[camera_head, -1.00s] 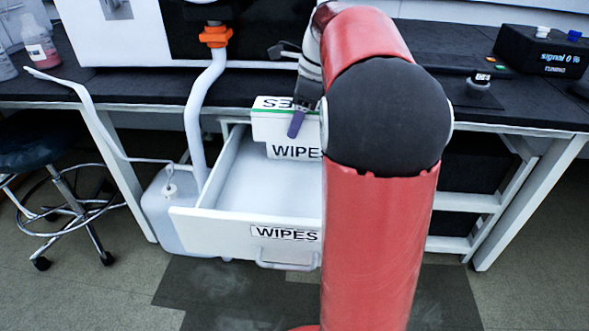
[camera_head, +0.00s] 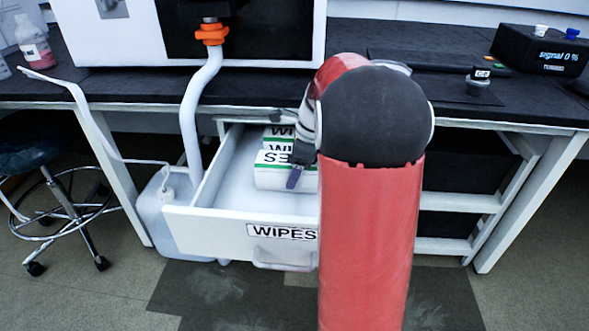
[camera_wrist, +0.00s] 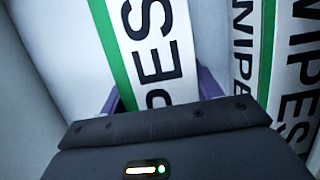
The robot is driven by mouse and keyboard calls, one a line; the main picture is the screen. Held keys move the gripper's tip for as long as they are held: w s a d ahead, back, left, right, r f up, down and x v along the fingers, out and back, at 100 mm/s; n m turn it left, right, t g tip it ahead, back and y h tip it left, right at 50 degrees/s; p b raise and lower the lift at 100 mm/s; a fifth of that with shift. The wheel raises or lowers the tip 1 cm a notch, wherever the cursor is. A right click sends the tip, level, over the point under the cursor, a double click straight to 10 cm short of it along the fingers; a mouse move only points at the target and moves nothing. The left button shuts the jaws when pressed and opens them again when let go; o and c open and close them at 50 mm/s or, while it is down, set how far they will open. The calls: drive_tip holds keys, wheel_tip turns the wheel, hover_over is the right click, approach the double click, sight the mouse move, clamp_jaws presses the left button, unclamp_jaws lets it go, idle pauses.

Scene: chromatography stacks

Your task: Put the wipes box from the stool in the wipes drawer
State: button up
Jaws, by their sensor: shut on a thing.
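The white wipes box (camera_head: 270,177) with a green stripe is inside the open wipes drawer (camera_head: 205,229). My gripper (camera_head: 295,176), with purple fingertips, is shut on this box. In the wrist view the held box (camera_wrist: 125,60) sits between the purple fingers of my gripper (camera_wrist: 160,95). I cannot tell whether it rests on the drawer floor. More wipes boxes (camera_head: 279,133) lie behind it in the drawer; they also show beside it in the wrist view (camera_wrist: 290,75). My arm hides the right part of the drawer.
A dark round stool (camera_head: 38,150) stands at the left with no box visible on it. A white jug (camera_head: 172,215) with tubing stands close to the drawer's left side. The black bench top (camera_head: 130,85) lies above the drawer. The drawer's left floor is bare.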

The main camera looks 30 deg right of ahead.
drive_tip(key=shift+f, duration=0.1)
drive_tip(key=o, duration=1.1)
drive_tip(key=shift+c, duration=0.2)
drive_tip(key=p+v, duration=0.1)
drive_tip(key=v, duration=1.1)
drive_tip(key=shift+r+p, duration=0.2)
drive_tip(key=shift+p, duration=0.2)
